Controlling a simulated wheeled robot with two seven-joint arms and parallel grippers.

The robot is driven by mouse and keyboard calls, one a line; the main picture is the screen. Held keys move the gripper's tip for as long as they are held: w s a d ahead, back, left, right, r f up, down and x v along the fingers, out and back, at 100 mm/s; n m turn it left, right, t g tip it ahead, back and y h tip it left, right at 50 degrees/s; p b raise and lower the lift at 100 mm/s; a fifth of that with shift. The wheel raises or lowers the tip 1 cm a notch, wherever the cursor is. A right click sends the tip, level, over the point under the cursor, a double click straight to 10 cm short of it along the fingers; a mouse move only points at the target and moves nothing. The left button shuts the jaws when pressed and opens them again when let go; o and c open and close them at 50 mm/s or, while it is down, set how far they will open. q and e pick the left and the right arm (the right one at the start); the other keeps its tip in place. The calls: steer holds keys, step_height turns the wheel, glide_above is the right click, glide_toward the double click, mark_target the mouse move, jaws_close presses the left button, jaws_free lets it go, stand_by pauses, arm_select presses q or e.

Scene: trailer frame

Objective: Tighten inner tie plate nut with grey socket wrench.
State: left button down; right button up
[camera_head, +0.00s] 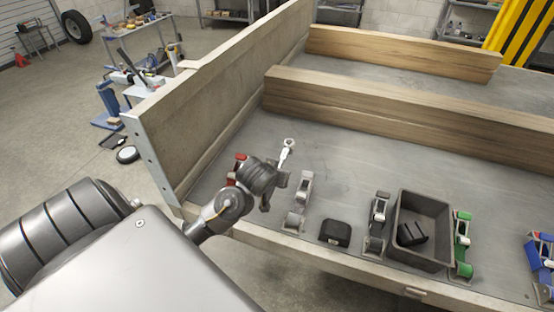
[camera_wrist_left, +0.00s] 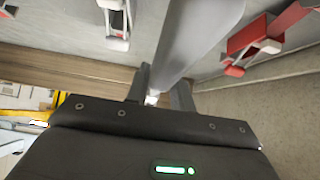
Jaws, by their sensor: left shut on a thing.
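My left gripper (camera_head: 278,181) is above the grey trailer bed, near its front left corner. It is shut on the grey socket wrench (camera_head: 286,152), whose ring-shaped light head points away toward the wooden beams. In the left wrist view, the wrench (camera_wrist_left: 192,42) is a smooth grey bar running between the fingers of the left gripper (camera_wrist_left: 160,92). The wrench appears clear of the beams and the side wall. I cannot make out the inner tie plate nut in either view. My right gripper is not in view.
The trailer's left wall (camera_head: 215,100) stands close to the left arm. Two wooden beams (camera_head: 400,110) cross the bed. Along the front edge lie ratchet straps (camera_head: 299,200), a black box (camera_head: 335,233) and a dark tray (camera_head: 432,209).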

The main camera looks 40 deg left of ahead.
arm_select(q)
steer(key=w+a+f, duration=0.2)
steer(key=w, duration=0.1)
steer(key=w+a+f, duration=0.2)
steer(key=f, duration=0.1)
steer(key=w+a+f+p, duration=0.1)
steer(key=w+a+f, duration=0.1)
steer(key=w+a, duration=0.1)
steer(key=shift+w+f, duration=0.25)
steer(key=shift+w, duration=0.05)
steer(key=shift+w+a+f, duration=0.3)
steer(key=shift+w+f, duration=0.1)
steer(key=shift+f, duration=0.15)
steer(key=f, duration=0.1)
steer(key=p, duration=0.1)
steer(key=f, duration=0.1)
steer(key=shift+w+a+f, duration=0.3)
steer(key=shift+w+f, duration=0.05)
steer(key=shift+f+p, duration=0.35)
steer(key=shift+f, duration=0.1)
steer(key=shift+f, duration=0.1)
